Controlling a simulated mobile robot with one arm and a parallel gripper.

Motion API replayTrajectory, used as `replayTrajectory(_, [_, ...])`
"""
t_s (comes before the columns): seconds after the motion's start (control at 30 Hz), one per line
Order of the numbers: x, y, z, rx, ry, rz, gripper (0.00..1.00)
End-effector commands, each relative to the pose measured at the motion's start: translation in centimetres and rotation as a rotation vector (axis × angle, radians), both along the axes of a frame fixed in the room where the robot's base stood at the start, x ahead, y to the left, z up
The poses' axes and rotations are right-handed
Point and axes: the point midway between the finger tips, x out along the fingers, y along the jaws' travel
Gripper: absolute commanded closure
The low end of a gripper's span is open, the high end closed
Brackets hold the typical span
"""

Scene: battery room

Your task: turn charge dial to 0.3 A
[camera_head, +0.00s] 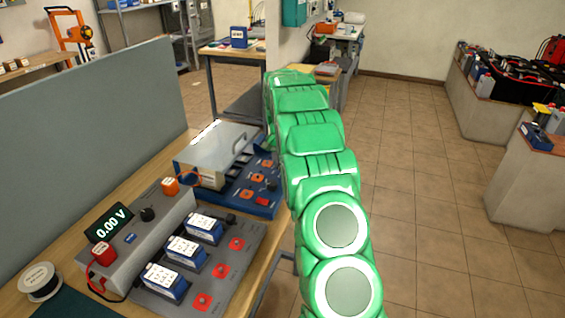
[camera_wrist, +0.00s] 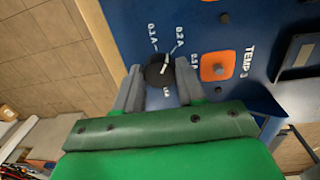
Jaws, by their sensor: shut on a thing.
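The charge dial (camera_wrist: 157,71) is a round black knob with a white pointer line on a blue panel (camera_wrist: 130,18), in the wrist view. The line seems to slant toward the upper right. White labels surround the knob: 0.1 A above it, 0.2 A at its upper right, another at its right that I cannot read surely, and one below, partly hidden. My gripper (camera_wrist: 159,78) is shut on the dial, one grey finger on each side. In the head view the blue charger unit (camera_head: 245,196) stands on the bench; my green arm hides the gripper and dial there.
An orange square (camera_wrist: 216,66) with a dark stud sits right of the dial, beside a TEMP 3 label. A grey battery tester (camera_head: 165,219) reading 0.00 V and several small batteries (camera_head: 185,250) share the bench. The tiled floor (camera_head: 425,200) to the right is clear.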

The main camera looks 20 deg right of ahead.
Motion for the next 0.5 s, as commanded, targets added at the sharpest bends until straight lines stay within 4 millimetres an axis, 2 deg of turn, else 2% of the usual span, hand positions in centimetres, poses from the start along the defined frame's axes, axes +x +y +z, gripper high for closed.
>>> replayTrajectory(0.5, [0.14, 0.06, 0.03, 0.000, 0.000, -0.489, 0.91])
